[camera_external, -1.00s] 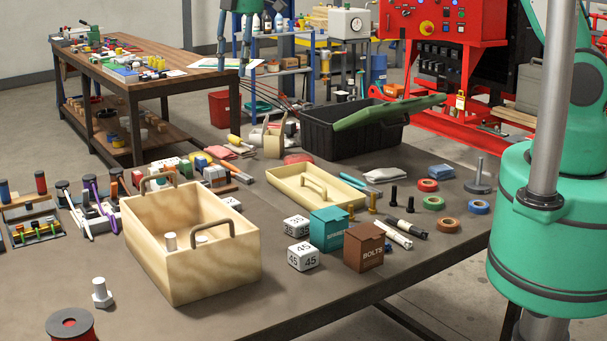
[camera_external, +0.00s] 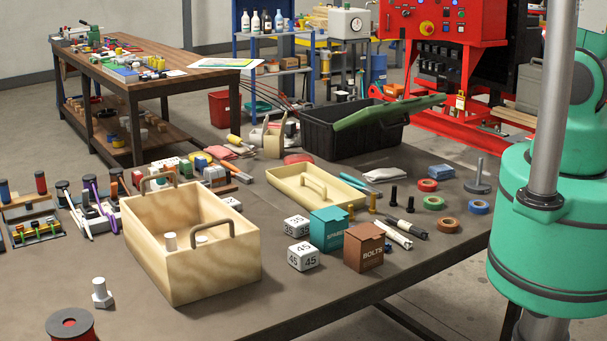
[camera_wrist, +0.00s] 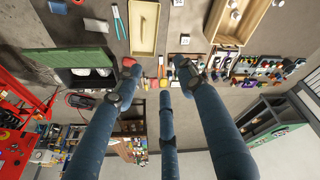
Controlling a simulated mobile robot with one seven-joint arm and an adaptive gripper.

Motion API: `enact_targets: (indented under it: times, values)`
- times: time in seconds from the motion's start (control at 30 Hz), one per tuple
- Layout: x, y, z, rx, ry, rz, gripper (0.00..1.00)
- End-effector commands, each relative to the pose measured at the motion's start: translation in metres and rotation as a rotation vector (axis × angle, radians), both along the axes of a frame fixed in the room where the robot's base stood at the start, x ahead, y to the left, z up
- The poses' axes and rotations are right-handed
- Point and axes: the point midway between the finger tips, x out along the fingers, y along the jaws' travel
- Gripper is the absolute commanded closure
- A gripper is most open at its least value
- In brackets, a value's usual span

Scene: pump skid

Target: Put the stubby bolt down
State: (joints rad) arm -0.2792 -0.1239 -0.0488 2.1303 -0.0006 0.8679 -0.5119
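A pale grey stubby bolt (camera_external: 101,294) stands upright on its hex head on the table, left of the wooden box, in the external view. Two more pale bolt ends (camera_external: 169,241) show inside the open wooden box (camera_external: 210,273). The box also shows at the top right of the wrist view (camera_wrist: 213,24), with pale bolts inside. My gripper (camera_wrist: 157,76) has blue fingers spread apart in the wrist view, with nothing between them. It is high above the table and outside the external view. I cannot tell which bolt is the task's one.
Number cubes (camera_external: 303,256), a teal box (camera_external: 328,229) and a brown bolts box (camera_external: 364,247) stand right of the wooden box. A cream tray (camera_external: 279,179) and a black bin (camera_external: 345,146) lie behind. A red spool (camera_external: 71,326) is at the front.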

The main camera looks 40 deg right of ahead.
Motion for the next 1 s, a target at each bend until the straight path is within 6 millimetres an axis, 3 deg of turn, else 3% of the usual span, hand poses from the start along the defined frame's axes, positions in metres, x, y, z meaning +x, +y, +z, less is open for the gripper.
enact_targets:
  times: [0.2,0.5,0.8,1.0]
  values:
    - [-0.046,-0.044,0.017,0.044,-0.03,-0.162,0.6]
    - [-0.112,-0.093,0.025,0.108,-0.071,-0.384,0.6]
    - [-0.177,-0.13,0.018,0.177,-0.114,-0.6,0.6]
    - [-0.207,-0.143,0.009,0.211,-0.136,-0.704,0.6]
